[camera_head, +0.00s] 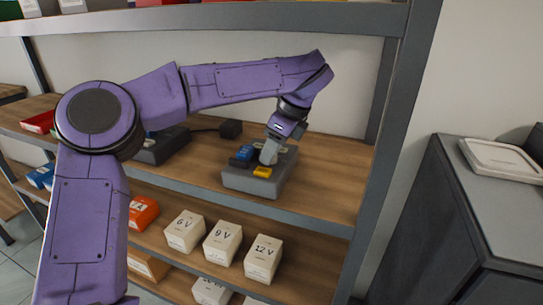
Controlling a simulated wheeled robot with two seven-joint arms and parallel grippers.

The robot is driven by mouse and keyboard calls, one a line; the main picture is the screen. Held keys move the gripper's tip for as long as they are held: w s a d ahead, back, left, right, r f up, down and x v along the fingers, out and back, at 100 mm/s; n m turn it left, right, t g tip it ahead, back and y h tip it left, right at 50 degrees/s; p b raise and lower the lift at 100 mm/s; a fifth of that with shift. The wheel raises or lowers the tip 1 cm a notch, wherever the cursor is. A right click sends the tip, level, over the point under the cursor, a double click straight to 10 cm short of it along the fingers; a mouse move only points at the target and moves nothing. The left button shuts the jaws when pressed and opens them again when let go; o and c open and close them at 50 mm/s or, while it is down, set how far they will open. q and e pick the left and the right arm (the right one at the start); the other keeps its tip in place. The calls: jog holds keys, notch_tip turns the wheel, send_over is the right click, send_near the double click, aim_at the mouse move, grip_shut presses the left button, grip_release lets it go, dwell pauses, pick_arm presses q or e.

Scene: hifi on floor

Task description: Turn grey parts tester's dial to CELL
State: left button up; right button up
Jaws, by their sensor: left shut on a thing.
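The grey parts tester (254,184) sits on the wooden shelf, toward its right end. Blue and yellow pieces show on its top face. My purple left arm reaches over from the left, and its left gripper (268,154) points down at the tester's top. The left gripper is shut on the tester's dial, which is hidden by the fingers. The dial's markings, including CELL, are too small or covered to read. My right gripper is not in view.
A dark device (162,147) and a small black block (231,129) stand left of the tester. Boxes marked 6 V (184,232), 9 V (222,243) and 12 V (263,259) are on the shelf below. A shelf post (387,160) rises at right, beside a grey cabinet (430,220).

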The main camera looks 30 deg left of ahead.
pick_arm(q)
jog(key=m, duration=0.1)
jog(key=m+t+b, duration=0.1)
jog(key=m+b, duration=0.1)
jog(key=shift+s+f+m, duration=0.15)
jog(key=shift+f+m, duration=0.1)
jog(key=shift+m, duration=0.05)
jog(key=m+t+b, duration=0.1)
jog(key=m, duration=0.1)
jog(key=shift+m, duration=0.4)
jog(key=shift+s+m+t+h, duration=0.15)
jog(key=shift+m+t+h, duration=0.4)
jog(key=shift+m, duration=0.65)
jog(key=shift+r+m+t+h+b, duration=0.1)
jog(key=shift+m+t+h+b, duration=0.25)
jog(key=shift+m, duration=1.25)
